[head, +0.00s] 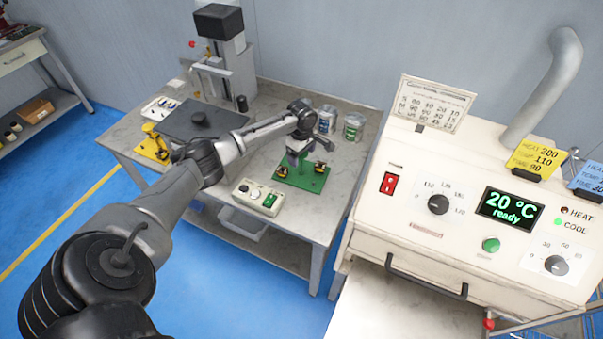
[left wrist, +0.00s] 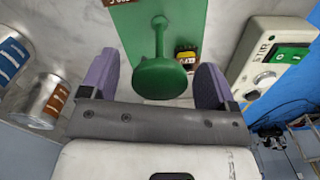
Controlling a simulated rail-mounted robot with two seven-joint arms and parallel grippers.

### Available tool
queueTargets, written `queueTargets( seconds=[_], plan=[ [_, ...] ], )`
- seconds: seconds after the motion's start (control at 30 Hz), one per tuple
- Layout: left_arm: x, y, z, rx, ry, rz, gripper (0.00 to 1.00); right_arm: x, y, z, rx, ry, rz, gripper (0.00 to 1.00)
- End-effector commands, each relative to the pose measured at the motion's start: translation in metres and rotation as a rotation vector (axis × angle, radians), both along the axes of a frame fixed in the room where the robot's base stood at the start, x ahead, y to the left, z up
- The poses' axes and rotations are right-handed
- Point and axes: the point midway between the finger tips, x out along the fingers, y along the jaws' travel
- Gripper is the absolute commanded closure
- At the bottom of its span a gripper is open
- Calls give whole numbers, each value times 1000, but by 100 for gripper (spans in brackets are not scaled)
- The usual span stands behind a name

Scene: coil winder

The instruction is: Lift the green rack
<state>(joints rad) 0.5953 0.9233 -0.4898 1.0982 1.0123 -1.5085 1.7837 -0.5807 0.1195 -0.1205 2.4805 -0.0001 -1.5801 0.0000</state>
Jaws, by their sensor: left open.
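The green rack (head: 312,184) stands on the grey workbench, a flat green plate with small dark-and-yellow parts on it. In the left wrist view the rack's plate (left wrist: 185,20) bears an upright green post with a round green knob (left wrist: 160,78) on top. My left gripper (head: 297,157) is above the rack, pointing down. In the left wrist view its two purple fingers (left wrist: 156,80) are spread, one on each side of the knob, with a visible gap on both sides. In the head view the gripper partly hides the post. My right gripper is not in view.
A control box (head: 259,197) with a green switch stands close left of the rack. Two cans (head: 353,127) stand behind it. A winder machine (head: 222,75) and a yellow rack (head: 152,147) are further left. A cream oven (head: 455,220) stands right of the bench.

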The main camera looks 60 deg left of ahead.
Motion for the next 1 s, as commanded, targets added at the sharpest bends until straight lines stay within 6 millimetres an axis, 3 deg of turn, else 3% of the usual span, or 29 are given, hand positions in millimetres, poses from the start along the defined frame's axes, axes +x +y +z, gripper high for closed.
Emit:
queueTargets(
  seconds=[0.3, 1.0],
  plan=[
    [0, 0, -7, 0, -1, 0, 20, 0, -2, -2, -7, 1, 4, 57],
    [0, 0, -7, 0, -1, 0, 87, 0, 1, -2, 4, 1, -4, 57]
  ],
)
